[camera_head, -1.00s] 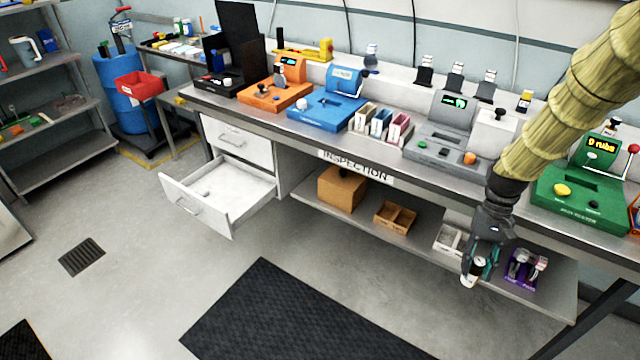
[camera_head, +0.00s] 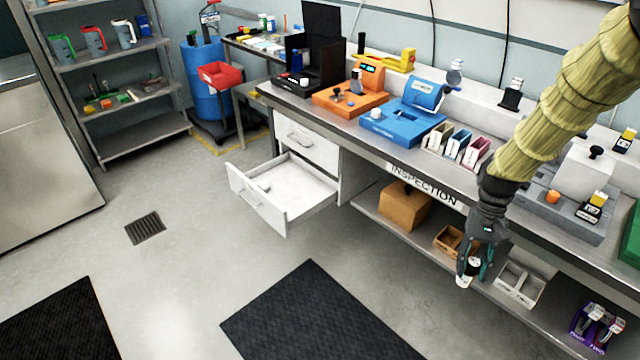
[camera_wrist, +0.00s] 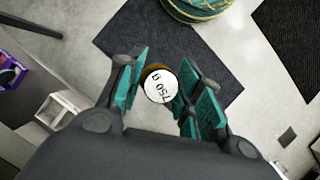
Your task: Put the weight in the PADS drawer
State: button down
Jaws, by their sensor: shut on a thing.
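The weight (camera_wrist: 159,86) is a small round piece with a pale top reading "750 g" and a brownish side. It sits between the teal finger pads of my gripper (camera_wrist: 165,92) in the wrist view. In the head view my gripper (camera_head: 474,274) hangs fingers down in front of the bench, holding the weight (camera_head: 474,267) clear of the floor. A white drawer (camera_head: 262,203) under the bench's left end stands pulled out, left of my gripper and well apart from it. Its inside looks empty. A shut drawer (camera_head: 308,140) is above it. I cannot read a PADS label on either.
The bench's lower shelf carries a cardboard box (camera_head: 404,207), an open brown tray (camera_head: 449,240), a white divided tray (camera_head: 519,284) and a purple holder (camera_head: 596,328). The bench edge runs above my gripper. Floor before the open drawer is clear, with a flat black mat (camera_head: 310,318).

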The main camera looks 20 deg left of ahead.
aim_at(285, 206)
jog(key=u, duration=0.85)
jog(key=i, duration=1.3)
jog(key=u, duration=0.55)
